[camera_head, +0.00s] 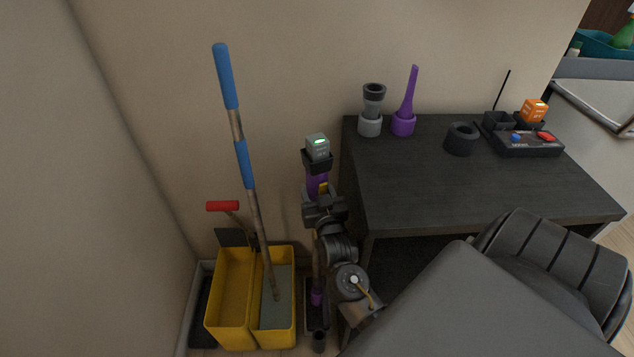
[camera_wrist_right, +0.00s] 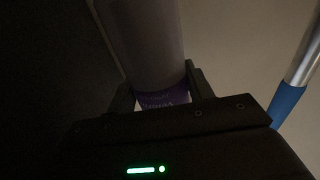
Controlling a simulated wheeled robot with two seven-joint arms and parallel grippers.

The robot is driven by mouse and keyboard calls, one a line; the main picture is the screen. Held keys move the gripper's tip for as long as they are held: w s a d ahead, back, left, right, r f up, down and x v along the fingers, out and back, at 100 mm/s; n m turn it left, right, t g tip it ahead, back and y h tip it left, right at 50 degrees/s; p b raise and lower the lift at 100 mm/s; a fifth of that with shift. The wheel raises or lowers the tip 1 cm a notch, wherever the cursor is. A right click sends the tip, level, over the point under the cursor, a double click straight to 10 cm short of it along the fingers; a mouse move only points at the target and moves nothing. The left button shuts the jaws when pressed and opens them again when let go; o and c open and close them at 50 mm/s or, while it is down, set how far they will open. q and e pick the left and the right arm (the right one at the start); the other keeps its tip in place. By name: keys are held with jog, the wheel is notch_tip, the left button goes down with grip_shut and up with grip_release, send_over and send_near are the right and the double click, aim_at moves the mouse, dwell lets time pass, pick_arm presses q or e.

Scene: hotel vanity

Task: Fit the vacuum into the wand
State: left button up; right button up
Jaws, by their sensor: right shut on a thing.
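The vacuum (camera_head: 316,185) stands upright left of the desk. It has a purple body, and a grey block with a green light sits in its black top. My right gripper (camera_head: 323,203) is shut on it. In the right wrist view, a grey cylinder with a purple band (camera_wrist_right: 162,98) lies between the fingers of my right gripper (camera_wrist_right: 160,88). Below the gripper, a purple part of the wand (camera_head: 316,298) shows near the floor. My arm hides most of the wand, so I cannot tell whether the vacuum is seated in it. My left gripper is not in view.
A yellow bucket (camera_head: 231,290) with a blue-handled mop (camera_head: 243,165) stands close on the left.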

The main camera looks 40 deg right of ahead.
jog(key=shift+s+f, duration=0.15)
jog(key=shift+f, duration=0.4)
dwell(0.4)
jog(key=o, duration=1.4)
jog(key=shift+c, duration=0.2)
jog(key=shift+r, duration=0.1)
